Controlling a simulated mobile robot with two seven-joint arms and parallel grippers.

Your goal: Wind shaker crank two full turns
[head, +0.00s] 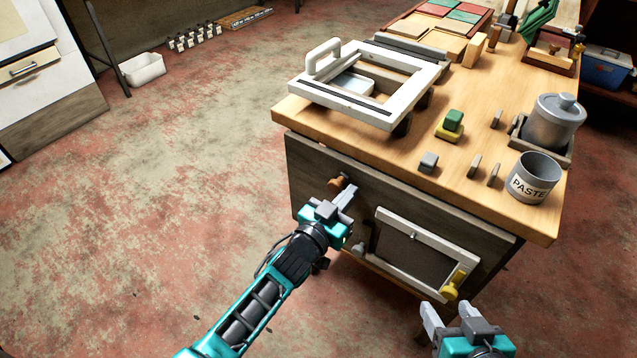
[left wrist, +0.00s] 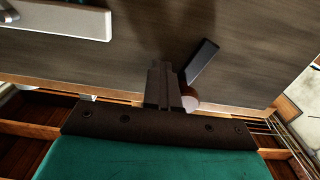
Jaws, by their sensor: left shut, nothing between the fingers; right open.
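A brown knob (head: 337,184), apparently the crank's handle, sticks out from the grey wooden side of the workbench. My left gripper (head: 351,191) is shut and empty, with its fingertips right beside the knob. In the left wrist view the shut fingers (left wrist: 162,70) stand left of a dark crank bar (left wrist: 203,60). My right gripper (head: 448,318) is open and empty at the bottom, in front of the bench.
A white-framed panel (head: 400,228) with a yellow handle (head: 453,286) is on the bench side, right of my left gripper. A white hinged frame (head: 345,103), small blocks and a paste tin (head: 534,180) are on the bench top (head: 440,200).

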